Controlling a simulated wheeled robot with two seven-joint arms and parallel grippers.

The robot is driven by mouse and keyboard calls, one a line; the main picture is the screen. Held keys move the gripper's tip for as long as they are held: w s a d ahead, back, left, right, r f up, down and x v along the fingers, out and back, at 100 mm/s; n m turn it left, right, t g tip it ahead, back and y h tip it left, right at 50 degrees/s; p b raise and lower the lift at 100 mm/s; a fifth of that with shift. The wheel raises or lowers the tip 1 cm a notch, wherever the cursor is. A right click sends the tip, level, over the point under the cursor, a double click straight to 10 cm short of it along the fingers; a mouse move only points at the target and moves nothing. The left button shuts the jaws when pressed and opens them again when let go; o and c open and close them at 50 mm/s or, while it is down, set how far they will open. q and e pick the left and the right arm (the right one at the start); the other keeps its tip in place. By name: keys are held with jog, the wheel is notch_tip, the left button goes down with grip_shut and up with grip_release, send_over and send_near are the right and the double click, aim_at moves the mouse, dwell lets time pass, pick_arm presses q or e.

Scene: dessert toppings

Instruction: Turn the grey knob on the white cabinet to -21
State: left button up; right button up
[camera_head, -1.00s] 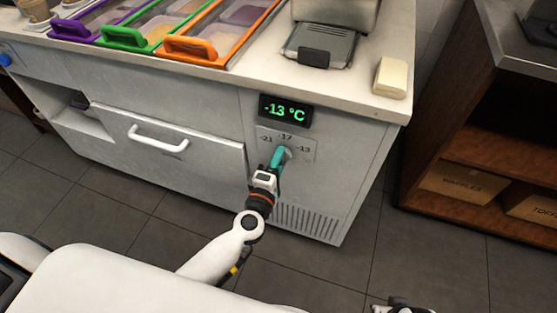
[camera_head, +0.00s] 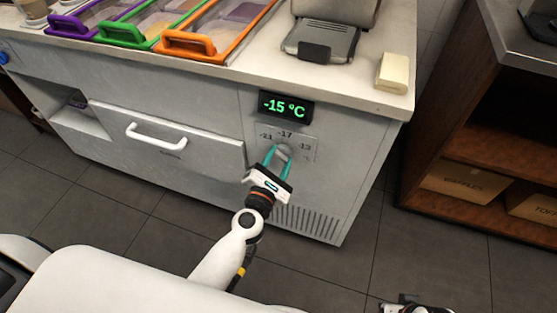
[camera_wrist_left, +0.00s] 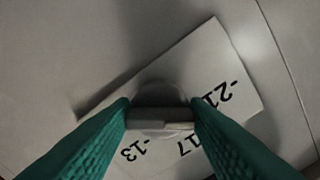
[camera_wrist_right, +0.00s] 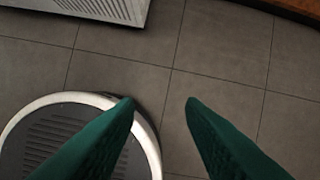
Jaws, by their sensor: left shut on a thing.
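The grey knob (camera_wrist_left: 160,120) sits on a pale dial plate (camera_wrist_left: 215,70) marked -21, -17 and -13. My left gripper (camera_head: 279,152) is at the knob on the front of the white cabinet (camera_head: 215,110). In the left wrist view, its teal fingers (camera_wrist_left: 160,117) are on both sides of the knob's ridge, shut on it. The display (camera_head: 285,107) above the dial reads -15 °C in green. The fingers partly cover the knob in the head view. My right gripper (camera_wrist_right: 160,102) is open and empty over the floor.
A white drawer handle (camera_head: 157,140) sticks out left of the dial. The vent grille (camera_head: 308,222) is below it. A wooden shelf with boxes (camera_head: 465,185) stands at the right. Tiled floor is free between cabinet and shelf.

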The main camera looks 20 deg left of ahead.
pick_arm(q)
jog(key=shift+f+n, duration=0.15)
jog(key=shift+n, duration=0.45)
pick_arm(e)
jog(key=shift+s+d+r, duration=0.15)
jog(key=shift+r, duration=0.4)
pick_arm(q)
jog(key=o, duration=0.8)
jog(key=shift+o, duration=0.9)
pick_arm(e)
jog(key=shift+a+r, duration=0.1)
jog(key=shift+a, duration=0.1)
